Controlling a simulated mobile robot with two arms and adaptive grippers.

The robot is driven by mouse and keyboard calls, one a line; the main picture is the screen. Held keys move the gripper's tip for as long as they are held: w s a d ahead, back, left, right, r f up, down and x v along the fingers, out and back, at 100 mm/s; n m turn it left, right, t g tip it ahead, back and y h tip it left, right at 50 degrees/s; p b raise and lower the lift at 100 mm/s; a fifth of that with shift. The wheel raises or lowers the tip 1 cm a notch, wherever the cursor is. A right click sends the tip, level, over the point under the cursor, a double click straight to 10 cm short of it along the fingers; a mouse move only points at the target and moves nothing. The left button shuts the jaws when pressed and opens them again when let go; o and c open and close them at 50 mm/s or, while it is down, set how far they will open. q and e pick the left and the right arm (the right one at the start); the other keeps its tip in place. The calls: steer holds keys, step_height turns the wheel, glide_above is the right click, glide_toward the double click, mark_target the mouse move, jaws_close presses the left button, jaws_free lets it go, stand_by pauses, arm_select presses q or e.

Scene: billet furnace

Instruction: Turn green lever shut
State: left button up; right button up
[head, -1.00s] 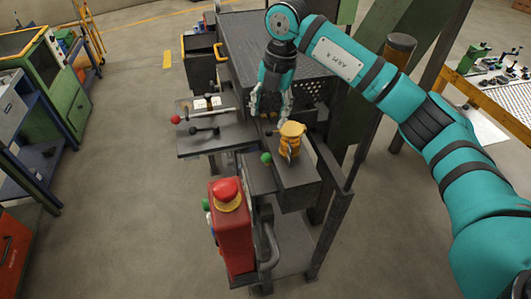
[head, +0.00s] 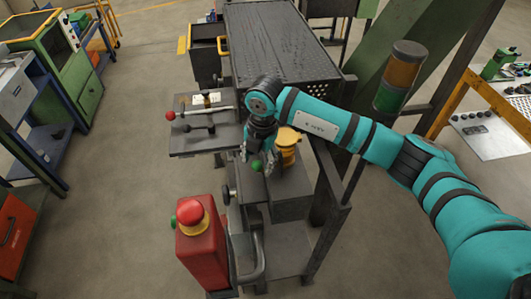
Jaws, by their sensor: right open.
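The green lever knob (head: 257,165) shows below my right gripper (head: 257,166), beside the yellow fitting (head: 287,147) on the grey furnace bench. The lever's shaft is mostly hidden behind the gripper and arm. My right gripper points down with its fingers spread on either side of the green knob. It is open, and I cannot tell whether a finger touches the knob. My left gripper is not in view.
A red box with a red mushroom button (head: 190,213) stands in front at lower left. A shelf (head: 195,142) with a red-knobbed lever (head: 171,116) lies left of the gripper. A dark post (head: 329,250) rises at right.

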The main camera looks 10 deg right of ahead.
steer(key=shift+w+f, duration=0.1)
steer(key=shift+f, duration=0.6)
steer(key=shift+a+r, duration=0.1)
steer(key=shift+s, duration=0.25)
steer(key=shift+c, duration=0.8)
steer(key=shift+w, duration=0.1)
jaws_close()
